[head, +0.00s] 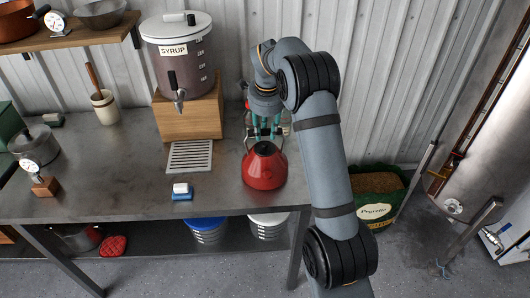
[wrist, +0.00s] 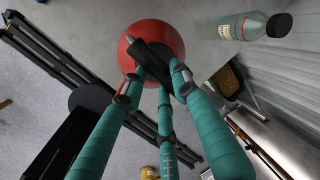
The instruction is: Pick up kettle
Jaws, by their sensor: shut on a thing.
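The red kettle (head: 264,168) is at the right end of the grey metal table, upright, with its handle arching over the top. My gripper (head: 264,134) reaches down to it from above, its green fingers at the handle. In the wrist view the kettle's round red body (wrist: 172,32) is at the top, and the dark handle (wrist: 150,60) lies between my fingertips (wrist: 160,80). My gripper is shut on the handle. The fingers hide part of the handle. I cannot tell whether the kettle's base touches the table.
A syrup container (head: 178,45) stands on a wooden block (head: 190,112) behind and left of the kettle. A drain grate (head: 190,156) and a blue-and-white block (head: 182,191) lie to its left. A bottle (wrist: 253,27) shows in the wrist view. A sack (head: 375,195) stands right of the table.

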